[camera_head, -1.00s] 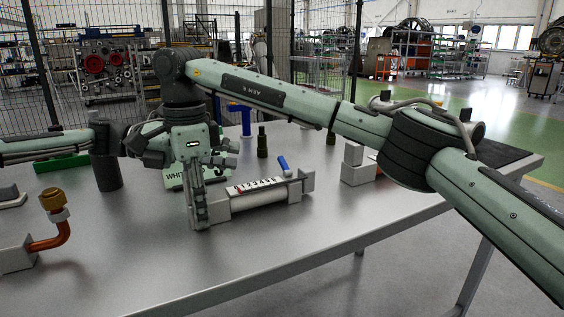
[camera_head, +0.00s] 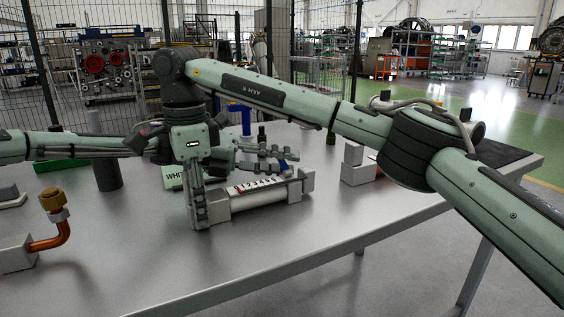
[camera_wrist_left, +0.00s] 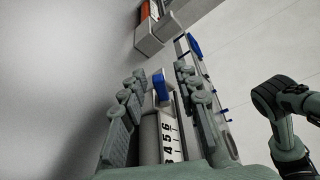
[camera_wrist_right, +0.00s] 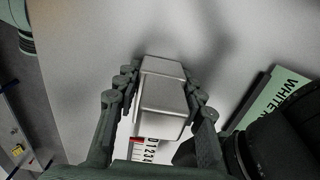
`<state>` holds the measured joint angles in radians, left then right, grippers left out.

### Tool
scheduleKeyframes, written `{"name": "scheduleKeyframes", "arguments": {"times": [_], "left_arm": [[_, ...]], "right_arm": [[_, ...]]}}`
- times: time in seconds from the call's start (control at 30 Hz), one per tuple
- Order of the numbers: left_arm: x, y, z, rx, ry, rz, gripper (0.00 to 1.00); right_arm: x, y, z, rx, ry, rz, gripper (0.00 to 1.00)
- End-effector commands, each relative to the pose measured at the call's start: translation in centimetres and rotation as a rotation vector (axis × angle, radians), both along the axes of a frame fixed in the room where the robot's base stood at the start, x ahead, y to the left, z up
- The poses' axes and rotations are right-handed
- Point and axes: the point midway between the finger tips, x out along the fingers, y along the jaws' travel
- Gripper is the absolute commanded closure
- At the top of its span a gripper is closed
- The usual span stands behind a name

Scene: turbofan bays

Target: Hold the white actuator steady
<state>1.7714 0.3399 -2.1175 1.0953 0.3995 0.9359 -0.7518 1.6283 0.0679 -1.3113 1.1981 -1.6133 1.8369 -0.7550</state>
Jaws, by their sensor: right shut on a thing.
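The white actuator (camera_head: 255,198) lies on the table, with a numbered scale, a red mark near its left end and grey end blocks. Its scale also shows in the left wrist view (camera_wrist_left: 169,140). My right gripper (camera_head: 200,209) is shut on the left end block, seen between its fingers in the right wrist view (camera_wrist_right: 162,98). A blue lever (camera_wrist_left: 160,88) stands up near the other end. My left gripper (camera_head: 272,160) is open, its fingers on either side of the lever with gaps showing in the left wrist view. In the head view its fingers partly hide the lever.
A green plate (camera_head: 174,178) with partly hidden lettering lies behind the actuator. A copper pipe elbow (camera_head: 66,236) is at left, a dark cylinder (camera_head: 107,172) behind it. A grey block part (camera_head: 354,165) stands at right. The front of the table is clear.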

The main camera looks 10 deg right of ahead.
Motion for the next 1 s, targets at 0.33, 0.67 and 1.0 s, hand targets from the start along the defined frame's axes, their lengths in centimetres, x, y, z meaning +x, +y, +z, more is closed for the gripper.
{"name": "scheduleKeyframes", "arguments": {"times": [0.33, 0.67, 1.0], "left_arm": [[0.01, 0.05, 0.03, 0.000, 0.000, 0.000, 0.94], [-0.08, 0.01, -0.01, 0.001, -0.005, -0.003, 1.00], [-0.49, -0.12, 0.12, 0.042, -0.129, -0.006, 1.00]], "right_arm": [[-0.01, 0.03, 0.03, 0.001, 0.000, 0.000, 1.00], [0.00, 0.02, 0.03, 0.001, 0.000, 0.000, 1.00], [0.02, 0.03, 0.04, 0.002, -0.002, 0.002, 1.00]]}}
